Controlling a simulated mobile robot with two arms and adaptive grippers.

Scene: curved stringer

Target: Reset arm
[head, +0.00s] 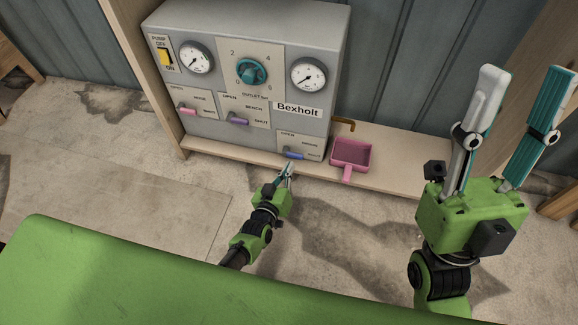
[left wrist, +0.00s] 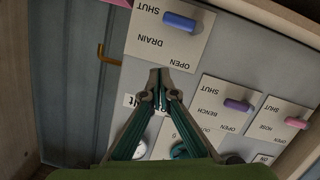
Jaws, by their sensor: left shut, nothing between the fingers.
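My left gripper (head: 288,168) is shut and empty. It is in front of the lower right part of a grey control panel (head: 325,60), just below the blue drain handle (head: 293,155). In the left wrist view the shut fingertips (left wrist: 160,75) point toward the panel, with the blue drain handle (left wrist: 180,22) beyond them beside the word SHUT. Whether the fingers touch anything is not clear. My right gripper (head: 528,72) is open and empty, its two long fingers wide apart and pointing up at the right.
The panel has a teal knob (head: 251,72), a yellow switch (head: 165,57), two gauges, a pink handle (head: 187,111) and a purple handle (head: 237,120). A pink tray (head: 352,152) sits on the wooden shelf (head: 400,165) near a brass spout (head: 344,124). Floor in front is bare.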

